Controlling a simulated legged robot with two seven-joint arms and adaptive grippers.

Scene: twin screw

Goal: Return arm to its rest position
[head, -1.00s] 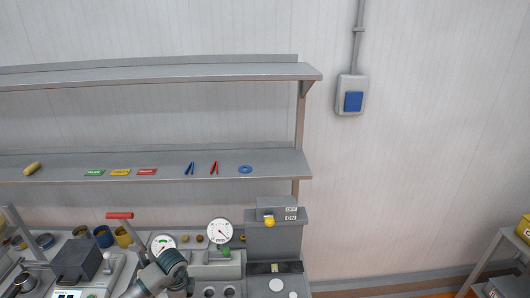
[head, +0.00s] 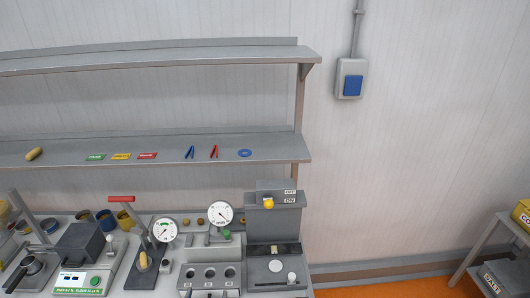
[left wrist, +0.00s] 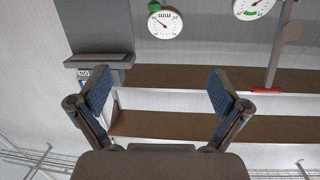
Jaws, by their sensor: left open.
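My left gripper (left wrist: 158,93) shows in the left wrist view, its two blue-padded fingers spread wide apart with nothing between them. Beyond the fingers are the shelf and wall, seen upside down. No arm or gripper of mine shows in the head view. My right gripper is in neither view. The workbench (head: 320,262) in the head view holds a grey machine (head: 273,222) with a yellow knob, marked OFF and ON. Two dial gauges (head: 220,213) stand to its left, and they also show at the top of the left wrist view (left wrist: 165,22).
A red-handled lever press (head: 121,199) rises from the bench. A scale (head: 84,280) and several cups stand at the left. Two shelves (head: 270,146) hang above; the lower one bears small tools and coloured tags. A side rack (head: 489,240) with boxes stands at the right.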

